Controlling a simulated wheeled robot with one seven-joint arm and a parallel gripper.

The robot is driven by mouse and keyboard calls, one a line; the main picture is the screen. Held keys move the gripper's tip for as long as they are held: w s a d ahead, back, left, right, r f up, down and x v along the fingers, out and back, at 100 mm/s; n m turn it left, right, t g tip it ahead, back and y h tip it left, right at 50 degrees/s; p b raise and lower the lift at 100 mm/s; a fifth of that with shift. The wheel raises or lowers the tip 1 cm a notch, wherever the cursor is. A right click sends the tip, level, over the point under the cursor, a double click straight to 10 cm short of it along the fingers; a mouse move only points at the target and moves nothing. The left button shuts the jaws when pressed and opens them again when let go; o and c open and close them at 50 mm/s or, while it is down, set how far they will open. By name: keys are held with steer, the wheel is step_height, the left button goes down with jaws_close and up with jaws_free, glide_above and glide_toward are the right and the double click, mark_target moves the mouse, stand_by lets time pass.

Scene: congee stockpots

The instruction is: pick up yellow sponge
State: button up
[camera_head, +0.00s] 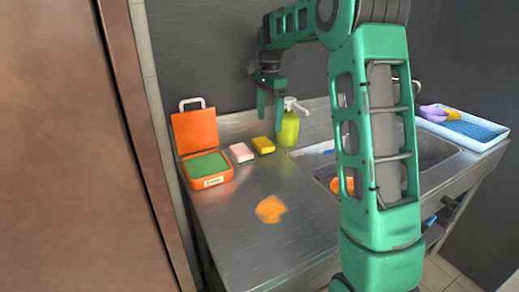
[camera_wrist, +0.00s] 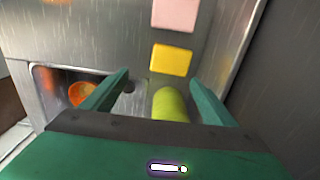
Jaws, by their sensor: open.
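The yellow sponge (camera_head: 263,145) lies flat on the steel counter, between a pink block and a green soap bottle. In the wrist view the yellow sponge (camera_wrist: 171,60) sits ahead of my fingers, a little right of centre. My gripper (camera_head: 269,112) hangs above the counter, just behind and above the sponge, pointing down and close to the soap bottle. In the wrist view my gripper (camera_wrist: 162,85) is open with nothing between its fingertips. Both fingers are apart from the sponge.
The green soap bottle (camera_head: 288,128) stands right of the sponge; the pink block (camera_head: 241,152) lies left. An open orange box (camera_head: 208,182) is at the left end. A sink (camera_head: 312,163) holding an orange item is right. An orange patch (camera_head: 270,209) lies on the front counter (camera_head: 235,240).

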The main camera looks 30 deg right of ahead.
mark_target(263, 141)
steer(key=shift+m, duration=0.4)
steer(key=f, duration=0.2)
steer(key=w+f, duration=0.1)
steer(key=f, duration=0.1)
steer(key=w+f, duration=0.1)
steer(key=f, duration=0.1)
steer(key=shift+w+a, duration=0.1)
steer(key=shift+a, duration=0.15)
steer(key=shift+w+a+f, duration=0.1)
steer(key=shift+a+f, duration=0.05)
steer(key=shift+f, duration=1.2)
steer(key=shift+a+f, duration=0.1)
steer(key=shift+f, duration=1.2)
steer(key=shift+c, duration=0.3)
steer(key=c, duration=0.8)
